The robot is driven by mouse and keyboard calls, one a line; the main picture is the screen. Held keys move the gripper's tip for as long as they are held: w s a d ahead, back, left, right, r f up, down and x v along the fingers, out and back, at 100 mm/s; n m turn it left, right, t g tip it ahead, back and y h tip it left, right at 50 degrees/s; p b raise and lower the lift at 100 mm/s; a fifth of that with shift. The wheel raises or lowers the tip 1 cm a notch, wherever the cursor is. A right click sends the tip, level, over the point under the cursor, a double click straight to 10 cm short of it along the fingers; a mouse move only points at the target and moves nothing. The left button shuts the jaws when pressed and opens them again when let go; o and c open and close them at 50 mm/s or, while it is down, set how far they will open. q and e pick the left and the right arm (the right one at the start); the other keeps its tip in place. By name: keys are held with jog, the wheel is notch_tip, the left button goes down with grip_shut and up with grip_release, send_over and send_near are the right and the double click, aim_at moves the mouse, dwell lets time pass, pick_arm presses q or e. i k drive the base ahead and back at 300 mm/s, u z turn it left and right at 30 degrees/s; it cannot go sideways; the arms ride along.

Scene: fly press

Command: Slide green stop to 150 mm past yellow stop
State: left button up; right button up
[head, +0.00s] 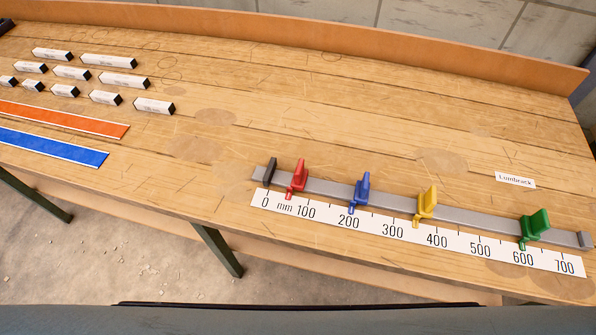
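The green stop (536,224) sits on the grey rail (473,217) near the right end, its pointer close to the 600 mark of the white scale (458,243). The yellow stop (428,202) is on the same rail to its left, its pointer about midway between 300 and 400. The blue stop (361,189) is near 200, and the red stop (298,176) is between 0 and 100. Neither of my grippers shows in the head view.
A "Lumbrack" label (515,180) lies behind the rail. Several white blocks (108,61), an orange strip (65,119) and a blue strip (50,146) lie left.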

aim_at(533, 226)
jog(key=u, duration=0.2)
jog(key=k, duration=0.4)
jog(key=z, duration=1.15)
jog(key=i, duration=0.25)
